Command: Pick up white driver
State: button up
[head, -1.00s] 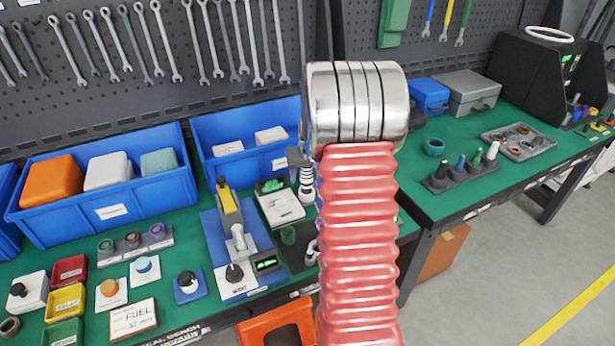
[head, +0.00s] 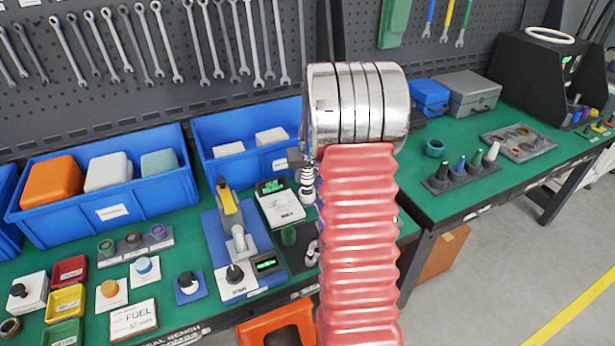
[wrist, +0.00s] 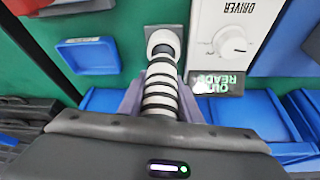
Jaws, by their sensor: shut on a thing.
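The white driver (wrist: 161,88), with black bands along its body, shows in the wrist view between the two grey fingers of my gripper (wrist: 161,99), which is shut on it. Its far end points at a pale round part (wrist: 163,42) on a grey plate; I cannot tell whether they touch. In the head view the banded driver (head: 307,184) shows just left of my red arm sleeve, upright above the green bench. My gripper is mostly hidden behind my arm there.
A white unit marked DRIVER (wrist: 226,40), with a knob and a display, stands close beside the held driver. Blue bins (head: 110,212) line the back of the bench. A rack of small drivers (head: 463,172) stands on the right bench.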

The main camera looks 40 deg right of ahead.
jog(key=shift+r, duration=0.2)
notch_tip(320, 180, up, 10)
jog(key=shift+f, duration=0.1)
dwell(0.8)
